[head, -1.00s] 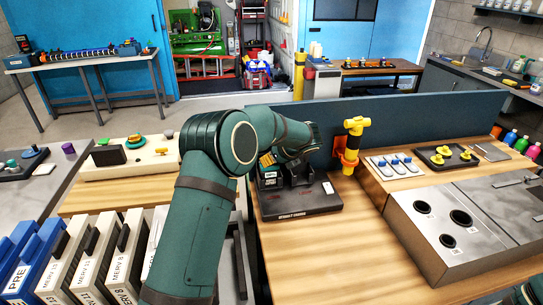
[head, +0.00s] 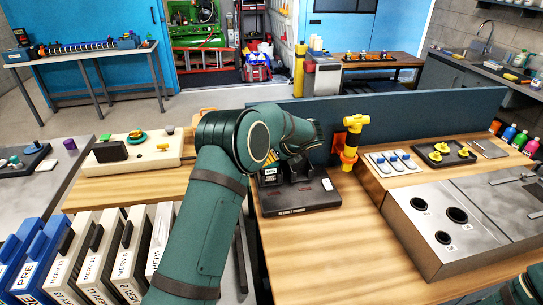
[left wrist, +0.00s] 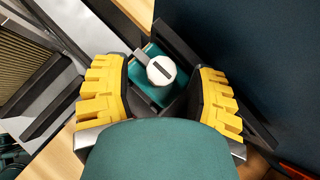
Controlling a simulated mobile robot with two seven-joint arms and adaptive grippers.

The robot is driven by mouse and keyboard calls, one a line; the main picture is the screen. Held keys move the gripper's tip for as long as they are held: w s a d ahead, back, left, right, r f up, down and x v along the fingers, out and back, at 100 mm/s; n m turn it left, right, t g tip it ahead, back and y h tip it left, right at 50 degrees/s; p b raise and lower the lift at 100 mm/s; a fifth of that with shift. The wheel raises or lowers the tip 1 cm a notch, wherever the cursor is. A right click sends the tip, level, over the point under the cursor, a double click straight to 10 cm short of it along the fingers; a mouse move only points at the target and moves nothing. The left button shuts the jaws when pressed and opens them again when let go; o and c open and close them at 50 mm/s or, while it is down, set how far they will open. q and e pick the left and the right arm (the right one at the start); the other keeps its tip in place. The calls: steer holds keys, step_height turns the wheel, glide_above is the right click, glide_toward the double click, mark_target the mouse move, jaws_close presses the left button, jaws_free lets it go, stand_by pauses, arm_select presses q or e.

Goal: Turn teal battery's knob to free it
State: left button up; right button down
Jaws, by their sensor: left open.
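The teal battery (left wrist: 160,93) shows in the left wrist view, in a dark holder between my fingers. Its round pale knob (left wrist: 161,70) has a dark slot and faces the camera. A grey lever-like piece (left wrist: 124,64) extends left from beside the knob. My left gripper (left wrist: 158,78) is open, with a yellow-padded finger on each side of the knob and visible gaps to it. In the head view my left arm hides the gripper and the battery above the black charger base (head: 300,197). My right gripper is out of view.
A dark blue partition (head: 430,113) stands close behind the charger. A yellow pipe piece (head: 352,140) stands right of it. A metal box with round holes (head: 460,230) is at the right. White filters (head: 120,250) stand at the left. Bare wood (head: 330,250) lies in front of the charger.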

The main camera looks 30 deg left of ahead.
arm_select(q)
steer(key=shift+r, duration=0.1)
steer(key=v, duration=1.2)
